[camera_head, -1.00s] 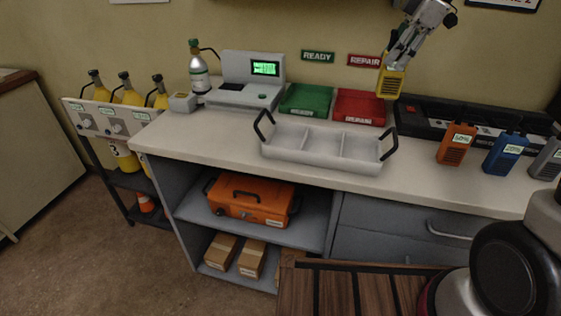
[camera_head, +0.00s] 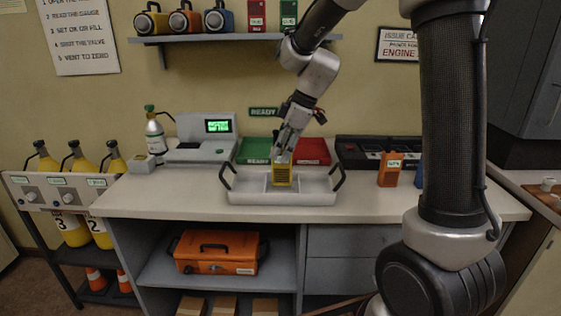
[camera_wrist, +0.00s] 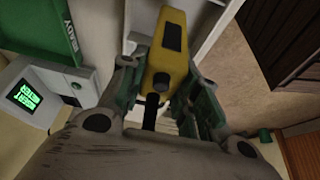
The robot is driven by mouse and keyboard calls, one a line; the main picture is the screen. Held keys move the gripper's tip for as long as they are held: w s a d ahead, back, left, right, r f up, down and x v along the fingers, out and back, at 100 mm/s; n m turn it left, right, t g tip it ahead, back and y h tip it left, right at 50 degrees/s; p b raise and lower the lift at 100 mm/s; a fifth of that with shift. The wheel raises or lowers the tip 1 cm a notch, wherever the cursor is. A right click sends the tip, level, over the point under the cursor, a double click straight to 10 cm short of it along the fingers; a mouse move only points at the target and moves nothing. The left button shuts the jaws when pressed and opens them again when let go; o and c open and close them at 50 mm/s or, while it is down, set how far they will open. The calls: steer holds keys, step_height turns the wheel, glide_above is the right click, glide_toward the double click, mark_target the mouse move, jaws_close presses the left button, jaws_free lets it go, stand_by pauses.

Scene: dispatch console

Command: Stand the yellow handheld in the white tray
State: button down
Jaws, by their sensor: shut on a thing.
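The yellow handheld (camera_head: 281,174) is upright in the head view, at the middle part of the white tray (camera_head: 250,199). My gripper (camera_head: 284,156) is shut on its upper end from above. Whether its base touches the tray floor I cannot tell. In the wrist view the handheld (camera_wrist: 168,62) sits between the two fingers of my gripper (camera_wrist: 160,92), its dark antenna pointing toward the wrist. Part of the white tray shows behind it. The tray has dividers and a black handle at each end.
The green bin (camera_head: 254,152) and the red bin (camera_head: 312,151) stand right behind the tray. A grey console (camera_head: 205,143) with a lit screen and a small gas bottle (camera_head: 155,136) are to the left. An orange handheld (camera_head: 389,170) stands to the right, near a black charger strip (camera_head: 365,151).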

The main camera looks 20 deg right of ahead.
steer(key=shift+f, duration=1.4)
steer(key=shift+d+f, duration=0.1)
steer(key=c, duration=1.1)
jaws_free()
steer(key=shift+o, duration=0.2)
steer(key=v, duration=1.2)
steer(key=s+d+m+t+h, duration=0.1)
steer(key=s+d+m, duration=0.2)
steer(key=s, duration=0.5)
steer(key=s+d+m+t+h, duration=0.1)
steer(key=s+d+m+h, duration=0.1)
steer(key=s+d+m, duration=0.2)
steer(key=s+d+m+t+h, duration=0.1)
steer(key=s+d+m, duration=0.2)
steer(key=s+m, duration=0.4)
steer(key=s, duration=0.6)
steer(key=shift+d+f, duration=0.2)
steer(key=shift+f, duration=0.05)
